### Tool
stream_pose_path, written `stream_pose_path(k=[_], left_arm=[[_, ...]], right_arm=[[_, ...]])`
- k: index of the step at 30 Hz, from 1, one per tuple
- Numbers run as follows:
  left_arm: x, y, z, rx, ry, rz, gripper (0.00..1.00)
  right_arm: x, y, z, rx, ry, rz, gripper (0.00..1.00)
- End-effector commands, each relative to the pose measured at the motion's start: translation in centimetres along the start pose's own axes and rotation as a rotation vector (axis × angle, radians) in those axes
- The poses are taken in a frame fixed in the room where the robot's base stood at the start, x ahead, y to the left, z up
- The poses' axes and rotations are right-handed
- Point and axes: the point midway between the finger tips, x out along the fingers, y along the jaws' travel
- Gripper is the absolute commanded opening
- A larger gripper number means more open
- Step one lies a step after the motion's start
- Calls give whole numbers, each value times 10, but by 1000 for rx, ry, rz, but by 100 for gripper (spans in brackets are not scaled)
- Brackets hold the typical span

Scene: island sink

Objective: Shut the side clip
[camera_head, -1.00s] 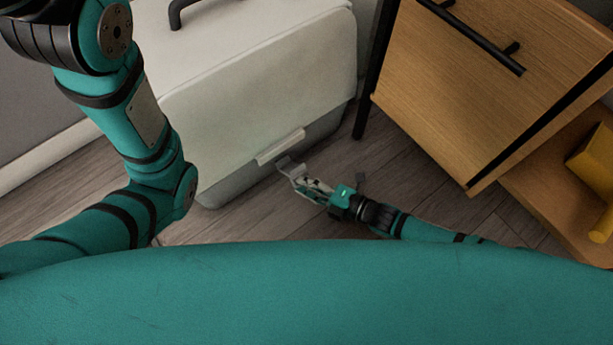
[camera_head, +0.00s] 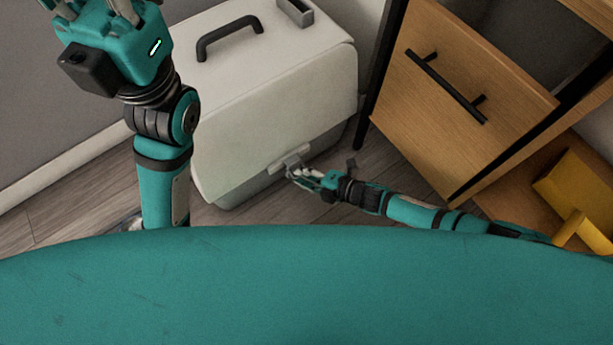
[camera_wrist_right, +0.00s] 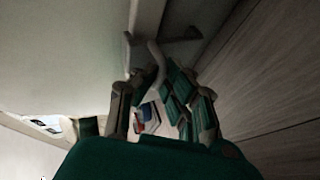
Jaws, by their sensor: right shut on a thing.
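The side clip (camera_head: 288,160) is a pale tab low on the front side of a white box (camera_head: 270,95) with a grey base. My right gripper (camera_head: 296,172) is at the clip, shut on it, with its arm coming in from the right near the floor. In the right wrist view, the curved pale clip (camera_wrist_right: 157,66) shows beyond the right gripper's fingers (camera_wrist_right: 160,108); the exact contact is dark and hard to see. My left gripper (camera_head: 95,8) is high at the upper left, away from the box, with its fingertips cut off by the picture's edge.
The box has a dark handle (camera_head: 230,38) and a small grey fitting (camera_head: 294,12) on top. A wooden cabinet (camera_head: 470,95) with a dark handle stands close on the right, and a yellow object (camera_head: 575,190) lies on its low shelf. Wood floor (camera_head: 70,200) is clear at left.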

Motion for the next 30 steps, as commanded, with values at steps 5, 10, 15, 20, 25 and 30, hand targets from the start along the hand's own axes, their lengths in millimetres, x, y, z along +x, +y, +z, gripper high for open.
stream_pose_path(k=[5,10,15,20,25,30], left_arm=[[-1,-1,2,-2,-18,-7,0],[-3,-1,2,-4,-26,-9,0],[-4,-1,2,-4,-28,-11,0],[-4,-1,2,-4,-29,-11,0],[-4,-1,2,-5,-29,-11,0],[-4,-1,2,-5,-29,-11,0]], right_arm=[[3,15,0,0,6,11,0],[5,20,1,0,6,13,0],[6,22,2,1,6,16,0],[7,24,3,0,6,19,0],[7,26,3,0,5,22,0],[7,26,3,-1,5,21,19]])
